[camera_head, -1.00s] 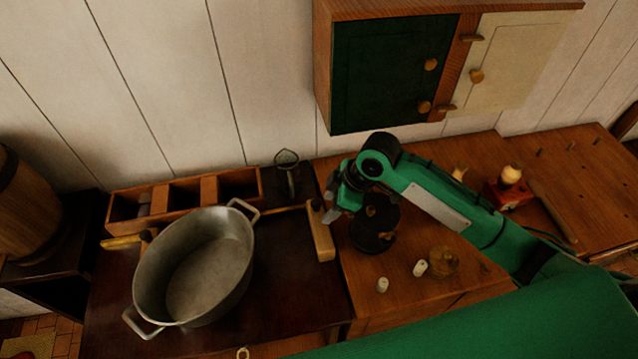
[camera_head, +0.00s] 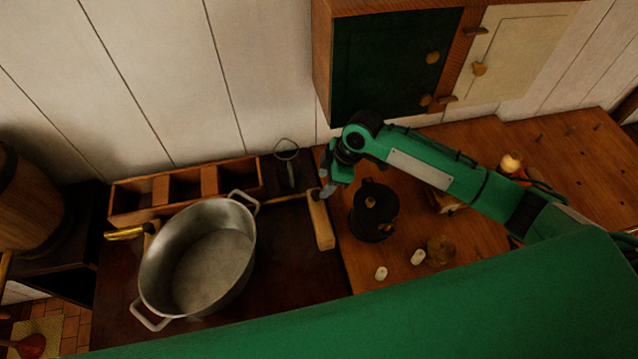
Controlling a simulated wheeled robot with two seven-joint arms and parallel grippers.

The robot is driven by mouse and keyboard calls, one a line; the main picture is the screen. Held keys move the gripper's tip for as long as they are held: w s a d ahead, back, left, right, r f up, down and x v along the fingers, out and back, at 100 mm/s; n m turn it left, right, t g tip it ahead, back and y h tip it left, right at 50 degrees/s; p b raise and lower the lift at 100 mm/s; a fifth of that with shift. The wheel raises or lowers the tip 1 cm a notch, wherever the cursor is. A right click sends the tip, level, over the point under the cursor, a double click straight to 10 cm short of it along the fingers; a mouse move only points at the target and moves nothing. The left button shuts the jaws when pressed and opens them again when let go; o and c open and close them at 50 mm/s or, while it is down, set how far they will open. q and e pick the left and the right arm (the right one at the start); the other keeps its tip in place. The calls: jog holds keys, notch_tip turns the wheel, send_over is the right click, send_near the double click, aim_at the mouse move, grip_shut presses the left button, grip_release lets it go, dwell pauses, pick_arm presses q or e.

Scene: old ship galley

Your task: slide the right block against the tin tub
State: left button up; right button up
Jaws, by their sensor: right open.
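The tin tub (camera_head: 152,285) is a grey oval pan with two loop handles, standing on the dark worktop left of centre. The right block (camera_head: 321,226) is a long pale wooden block to the right of the tub, with a clear gap between them. A thin rod runs from near its far end toward the tub. The left block (camera_head: 149,236) is partly hidden behind the tub's left side, by a yellow handle. My right gripper (camera_head: 327,190) is open at the far end of the right block; I cannot tell whether it touches. My left gripper is out of view.
A dark pot (camera_head: 374,222) stands close right of the block, with two small white pieces (camera_head: 418,257) nearby. A wall cabinet (camera_head: 390,65) hangs above my right arm.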

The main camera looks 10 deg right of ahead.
aim_at(316, 192)
jog(key=shift+p+x, duration=0.5)
jog(key=shift+x, duration=1.8)
jog(key=shift+a, duration=0.1)
grip_shut()
